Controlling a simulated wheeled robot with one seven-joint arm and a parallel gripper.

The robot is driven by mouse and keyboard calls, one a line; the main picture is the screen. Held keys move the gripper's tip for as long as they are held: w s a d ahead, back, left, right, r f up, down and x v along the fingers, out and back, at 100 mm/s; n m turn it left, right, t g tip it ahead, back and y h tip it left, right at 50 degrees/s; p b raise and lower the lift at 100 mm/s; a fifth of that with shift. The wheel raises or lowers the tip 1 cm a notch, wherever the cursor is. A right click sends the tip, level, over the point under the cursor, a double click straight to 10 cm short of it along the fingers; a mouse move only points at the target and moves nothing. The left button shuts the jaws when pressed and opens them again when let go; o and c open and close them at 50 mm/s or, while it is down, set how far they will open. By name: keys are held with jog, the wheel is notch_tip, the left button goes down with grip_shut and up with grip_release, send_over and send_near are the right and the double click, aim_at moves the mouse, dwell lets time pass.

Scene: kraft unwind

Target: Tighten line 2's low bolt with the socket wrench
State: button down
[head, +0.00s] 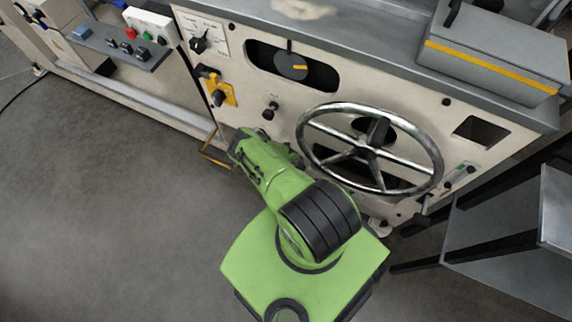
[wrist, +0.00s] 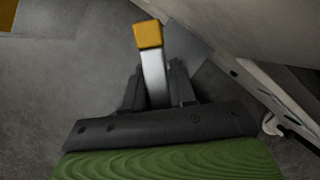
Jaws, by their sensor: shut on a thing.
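My gripper (wrist: 160,88) is shut on a silver bar with a yellow block at its end, which I take to be the socket wrench (wrist: 153,70). The bar stands out beyond the black fingers, and its yellow end is over grey floor in the wrist view. In the head view my green arm reaches to the lower front of the machine, left of the handwheel. I cannot make out line 2's low bolt in either view.
The big chrome handwheel (head: 313,145) stands close to the right of my arm. A yellow bent bar (head: 214,158) is low by the machine, left of my wrist. A grey shelf stand (head: 500,225) is at the right. The floor (head: 110,210) at the left is clear.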

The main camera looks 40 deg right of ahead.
jog(key=shift+f+b, duration=0.6)
jog(key=shift+b, duration=0.15)
dwell(1.0)
